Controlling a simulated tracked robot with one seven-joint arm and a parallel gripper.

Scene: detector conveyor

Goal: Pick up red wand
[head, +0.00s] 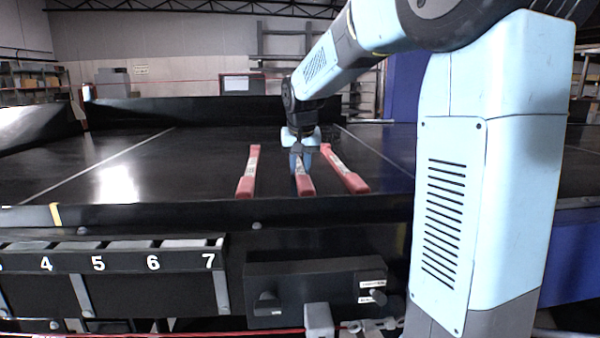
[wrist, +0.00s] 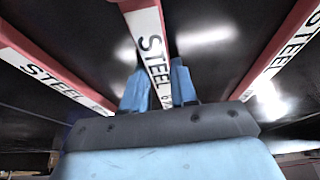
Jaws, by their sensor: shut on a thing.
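Three red wands with white "STEEL" labels lie on the black conveyor: a left wand (head: 247,172), a middle wand (head: 306,187) and a right wand (head: 344,168). My gripper (head: 302,160) is at the middle wand and shut on it, partly covering its label. In the wrist view the fingers (wrist: 159,88) stand on both sides of the middle wand (wrist: 146,25). The left wand (wrist: 50,72) and right wand (wrist: 290,45) lie apart from the fingers. Whether the middle wand touches the belt cannot be told.
The black conveyor (head: 190,180) has free room left of the wands. A low black wall (head: 200,110) runs along its back. Numbered slots (head: 110,262) and a black control box (head: 315,290) sit below its front edge.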

